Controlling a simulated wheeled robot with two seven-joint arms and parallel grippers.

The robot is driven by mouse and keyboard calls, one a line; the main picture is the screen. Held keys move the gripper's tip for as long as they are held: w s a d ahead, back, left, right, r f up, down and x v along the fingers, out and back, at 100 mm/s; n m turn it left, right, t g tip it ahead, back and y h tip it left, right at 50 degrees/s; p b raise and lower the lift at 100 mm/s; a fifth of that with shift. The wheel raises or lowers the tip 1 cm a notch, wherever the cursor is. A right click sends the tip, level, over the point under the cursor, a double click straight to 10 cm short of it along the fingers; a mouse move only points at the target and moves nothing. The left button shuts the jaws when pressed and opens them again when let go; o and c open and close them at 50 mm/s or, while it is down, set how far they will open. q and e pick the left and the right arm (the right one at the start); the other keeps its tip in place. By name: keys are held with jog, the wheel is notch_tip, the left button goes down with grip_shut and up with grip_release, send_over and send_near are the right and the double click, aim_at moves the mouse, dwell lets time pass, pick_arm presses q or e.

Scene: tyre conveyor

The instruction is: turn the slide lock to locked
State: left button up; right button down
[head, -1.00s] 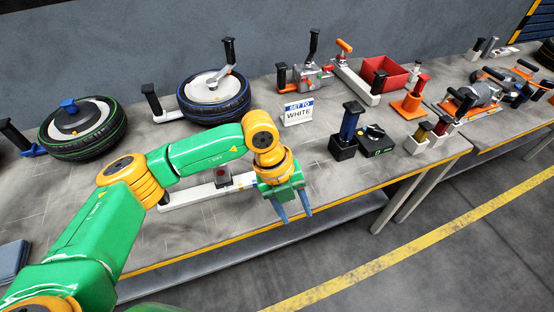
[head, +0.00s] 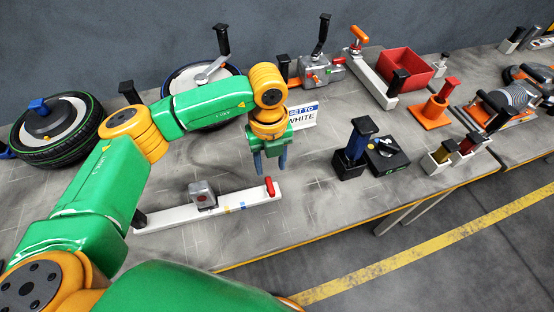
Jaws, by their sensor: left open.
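A white rail (head: 170,214) lies on the near part of the table, with a grey block (head: 202,195) on it, small coloured marks and a red handle (head: 269,187) standing at its right end. It looks like the slide lock, but I cannot tell for sure or read its setting. My left gripper (head: 270,165) is open and empty, fingers pointing down. In the picture it is just above the red handle, apart from it. My right gripper is not in view.
A black-topped blue post (head: 356,140) and a black box (head: 387,155) stand to the right. Tyres (head: 60,130) are at the back left, and a red bin (head: 405,68) at the back right.

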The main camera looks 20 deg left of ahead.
aim_at(270, 185)
pick_arm(q)
jog(key=f, duration=0.1)
jog(key=s+f+p, duration=0.1)
jog(key=f, duration=0.1)
jog(key=f+p, duration=0.1)
jog(key=f, duration=0.1)
jog(key=shift+s+f, duration=0.15)
jog(key=shift+s, duration=0.15)
jog(key=shift+f, duration=0.35)
jog(key=shift+w+f, duration=0.35)
jog(key=shift+c, duration=0.2)
jog(key=shift+s+r, duration=0.1)
jog(key=shift+s, duration=0.05)
grip_shut()
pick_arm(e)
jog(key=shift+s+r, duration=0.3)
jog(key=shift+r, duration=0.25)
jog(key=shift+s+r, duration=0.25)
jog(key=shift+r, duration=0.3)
